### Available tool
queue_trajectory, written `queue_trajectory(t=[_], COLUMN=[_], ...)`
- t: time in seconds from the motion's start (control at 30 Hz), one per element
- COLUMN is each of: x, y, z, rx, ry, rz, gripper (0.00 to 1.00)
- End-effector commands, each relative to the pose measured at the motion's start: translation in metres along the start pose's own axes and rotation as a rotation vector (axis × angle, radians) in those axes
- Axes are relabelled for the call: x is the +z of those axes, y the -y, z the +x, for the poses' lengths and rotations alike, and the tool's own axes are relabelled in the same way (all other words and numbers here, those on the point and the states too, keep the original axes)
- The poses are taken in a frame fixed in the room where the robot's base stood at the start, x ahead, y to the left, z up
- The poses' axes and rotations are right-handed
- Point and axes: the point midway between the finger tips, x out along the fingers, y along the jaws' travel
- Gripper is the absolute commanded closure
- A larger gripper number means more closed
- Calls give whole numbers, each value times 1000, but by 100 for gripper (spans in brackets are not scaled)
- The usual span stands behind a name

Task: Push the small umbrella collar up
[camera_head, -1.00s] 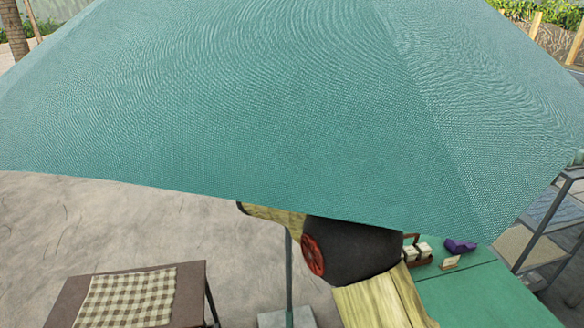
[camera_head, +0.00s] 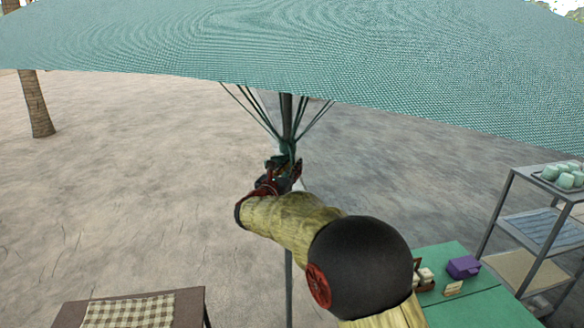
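The teal umbrella canopy (camera_head: 300,45) is spread open across the top of the view. Its grey pole (camera_head: 288,265) runs down behind my arm. Thin green ribs (camera_head: 262,112) converge on a small dark green collar (camera_head: 287,148) on the pole. My gripper (camera_head: 281,165) is at the pole, right at or just below the collar. Its red and black fingers are small and partly hidden by my wrist, so I cannot tell whether they are closed around the pole or touch the collar.
A green table (camera_head: 455,275) at the lower right carries a purple box (camera_head: 463,267) and small cards. A metal shelf rack (camera_head: 520,220) with pale green cups (camera_head: 563,175) stands at the far right. A brown table (camera_head: 190,300) with a checked cloth (camera_head: 130,312) is at the lower left. Sandy ground lies between.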

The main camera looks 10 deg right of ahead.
Motion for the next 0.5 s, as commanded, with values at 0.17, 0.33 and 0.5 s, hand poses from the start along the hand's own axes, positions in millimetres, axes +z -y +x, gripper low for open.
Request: queue_trajectory(t=[0.17,0.33,0.5], x=[1,1,2], y=[0,0,0], z=[0,0,-9], rx=[-1,-1,1], ry=[1,1,2], rz=[1,1,1], gripper=[72,72,72])
